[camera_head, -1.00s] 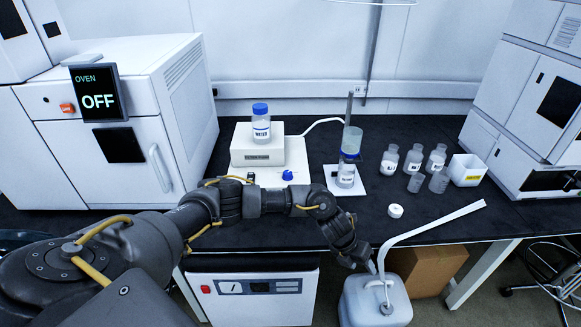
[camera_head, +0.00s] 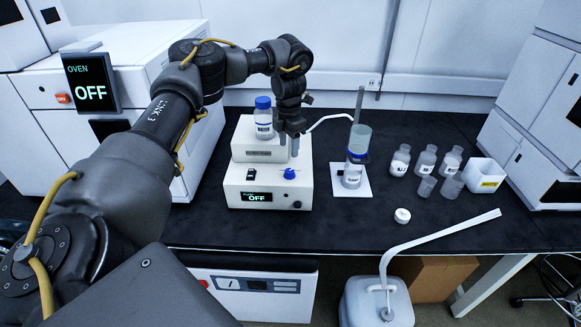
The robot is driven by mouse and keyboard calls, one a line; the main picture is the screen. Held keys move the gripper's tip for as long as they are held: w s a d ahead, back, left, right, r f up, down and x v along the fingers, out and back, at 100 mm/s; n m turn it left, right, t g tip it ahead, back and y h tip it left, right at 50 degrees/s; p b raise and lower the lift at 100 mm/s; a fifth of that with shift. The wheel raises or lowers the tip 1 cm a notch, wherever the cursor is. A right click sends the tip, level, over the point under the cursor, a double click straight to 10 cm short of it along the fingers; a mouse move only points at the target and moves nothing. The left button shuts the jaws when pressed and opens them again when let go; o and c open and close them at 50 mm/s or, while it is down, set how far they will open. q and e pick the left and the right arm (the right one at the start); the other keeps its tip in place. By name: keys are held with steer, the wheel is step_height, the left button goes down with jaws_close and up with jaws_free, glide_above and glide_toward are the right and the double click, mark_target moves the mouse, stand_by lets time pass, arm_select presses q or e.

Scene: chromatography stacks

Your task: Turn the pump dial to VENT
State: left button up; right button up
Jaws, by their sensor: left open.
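The pump (camera_head: 234,190) is a white box on the black bench, with a small display (camera_head: 256,197) reading OFF on its front. Its blue dial (camera_head: 290,173) sits on the top panel toward the right, beside a black switch (camera_head: 251,174). My left gripper (camera_head: 289,145) points down with its fingers apart, above and slightly behind the dial in the picture. It looks empty and apart from the dial. I see no VENT label that I can read. My right gripper is not in view.
A blue-capped bottle (camera_head: 264,122) stands on a raised white unit just left of my gripper. A filter assembly (camera_head: 356,155) stands on a white plate to the right. The oven (camera_head: 180,90) is at left. Several small bottles and a white box (camera_head: 484,175) stand further right.

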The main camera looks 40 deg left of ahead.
arm_select(q)
glide_above(289, 170)
step_height(289, 170, down, 5)
steer(key=shift+s+d+f, duration=0.1)
steer(key=shift+s+f, duration=0.05)
step_height(289, 170, down, 3)
steer(key=shift+f+p, duration=0.2)
steer(key=shift+p, duration=0.15)
steer(key=shift+f, duration=0.7)
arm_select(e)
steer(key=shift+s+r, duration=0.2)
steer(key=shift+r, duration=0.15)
arm_select(q)
steer(key=c, duration=1)
